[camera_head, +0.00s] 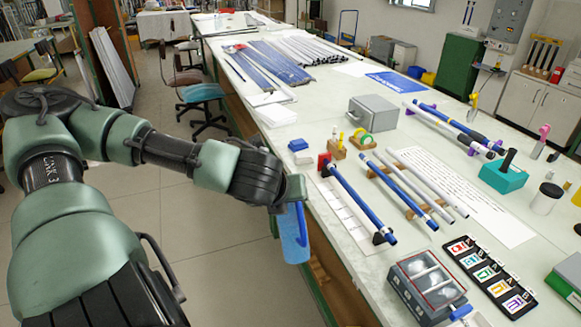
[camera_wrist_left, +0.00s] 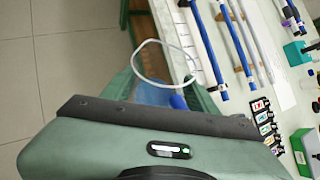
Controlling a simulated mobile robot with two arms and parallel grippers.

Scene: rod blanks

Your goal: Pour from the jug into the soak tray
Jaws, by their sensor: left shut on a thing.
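The blue translucent jug (camera_head: 292,240) hangs beside the near-left edge of the bench, over the floor side, and looks roughly upright. My left gripper (camera_head: 290,198) is shut on it near its top. In the left wrist view the jug (camera_wrist_left: 152,93) shows between the green fingers (camera_wrist_left: 160,98), with its pale round rim above; its contents cannot be made out. My right gripper is not in view.
Blue and grey rods (camera_head: 358,198) lie on holders near the bench edge. A black board with coloured marks (camera_head: 490,275) lies right of the tray. A teal block (camera_head: 503,175) and a grey box (camera_head: 373,114) stand farther back. The floor (camera_head: 235,260) left of the jug is clear.

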